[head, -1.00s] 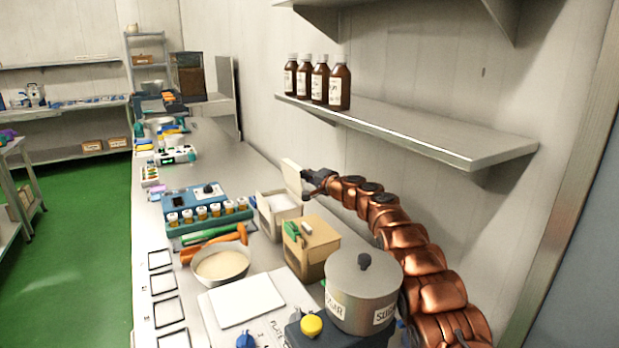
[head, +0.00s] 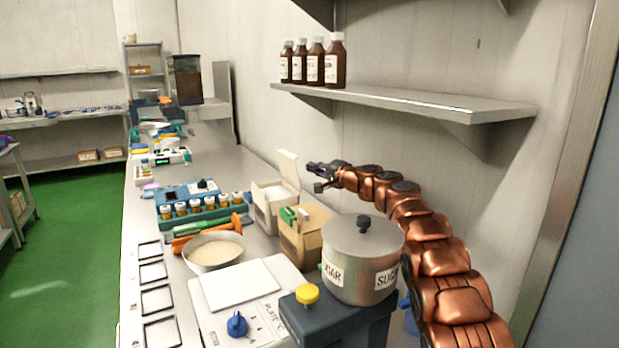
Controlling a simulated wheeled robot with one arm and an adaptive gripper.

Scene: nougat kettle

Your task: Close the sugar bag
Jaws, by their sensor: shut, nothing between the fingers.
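No bag marked as sugar can be made out for certain. A white box-shaped container (head: 267,211) stands on the bench with its pale flap (head: 288,170) raised. In front of it is a tan box-shaped container (head: 306,242) with a green and white piece on its top. A metal pot (head: 362,262) with a dark-knobbed lid carries labels reading "SUGAR". My gripper (head: 318,178) is shut and empty. In the picture it is just right of the raised flap, with a small gap between them, above the height of the tan container.
A wall shelf (head: 400,106) with several brown bottles (head: 314,63) is above and behind my gripper. A bowl of pale powder (head: 215,253), a hot plate (head: 243,287) and a blue vial rack (head: 203,205) stand to the left. The pot's dark base (head: 335,325) is in front.

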